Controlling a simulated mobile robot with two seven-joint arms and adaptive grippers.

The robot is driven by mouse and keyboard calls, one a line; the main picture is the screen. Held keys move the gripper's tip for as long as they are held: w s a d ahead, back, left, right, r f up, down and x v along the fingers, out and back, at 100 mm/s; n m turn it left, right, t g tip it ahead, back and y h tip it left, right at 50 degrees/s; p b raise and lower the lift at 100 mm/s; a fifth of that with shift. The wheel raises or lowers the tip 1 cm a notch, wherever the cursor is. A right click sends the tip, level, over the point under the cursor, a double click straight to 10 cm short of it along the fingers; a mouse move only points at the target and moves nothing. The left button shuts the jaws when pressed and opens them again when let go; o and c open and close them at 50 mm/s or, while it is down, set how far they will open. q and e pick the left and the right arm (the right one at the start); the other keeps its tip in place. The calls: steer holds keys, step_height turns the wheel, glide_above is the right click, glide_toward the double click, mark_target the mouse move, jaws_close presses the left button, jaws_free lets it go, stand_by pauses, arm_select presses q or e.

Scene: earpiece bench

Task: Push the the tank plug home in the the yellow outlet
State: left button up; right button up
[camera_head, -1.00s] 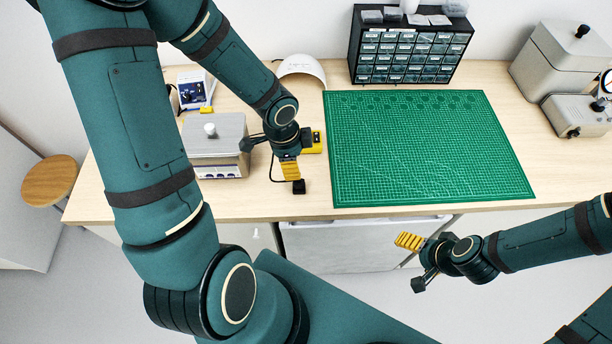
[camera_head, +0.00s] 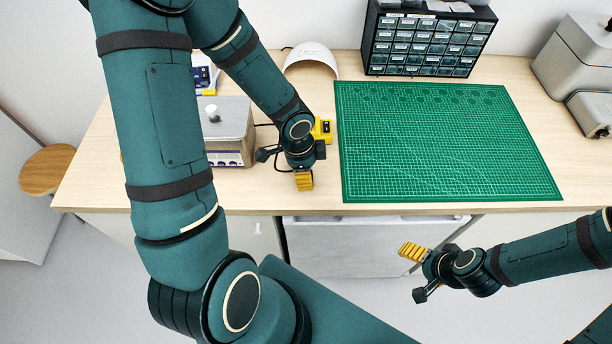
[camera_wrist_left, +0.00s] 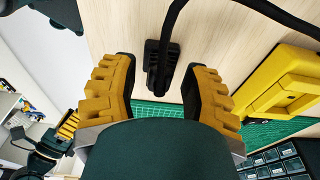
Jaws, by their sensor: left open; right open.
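The tank plug (camera_wrist_left: 158,62) is black with a black cable and sits on the wooden bench top in the left wrist view. My left gripper (camera_head: 304,181) is open, pointing down near the bench's front edge. In the left wrist view the plug shows between its two yellow fingers, with a gap on each side. In the head view the plug is hidden by the gripper. The yellow outlet (camera_head: 322,129) lies on the bench just behind the left gripper; it also shows at the right of the left wrist view (camera_wrist_left: 282,82). My right gripper (camera_head: 415,272) is open and empty, in front of the bench.
A green cutting mat (camera_head: 440,145) lies right of the outlet, with bare room on it. A grey box-shaped device (camera_head: 228,130) stands left of the left gripper. A black drawer cabinet (camera_head: 425,45) stands at the back. A black cable (camera_wrist_left: 228,8) runs over the bench from the plug.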

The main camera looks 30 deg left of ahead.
arm_select(q)
jaws_close()
stand_by(0.3)
step_height(320, 180, up, 8)
steer(key=p, duration=0.7)
steer(key=shift+r, duration=0.15)
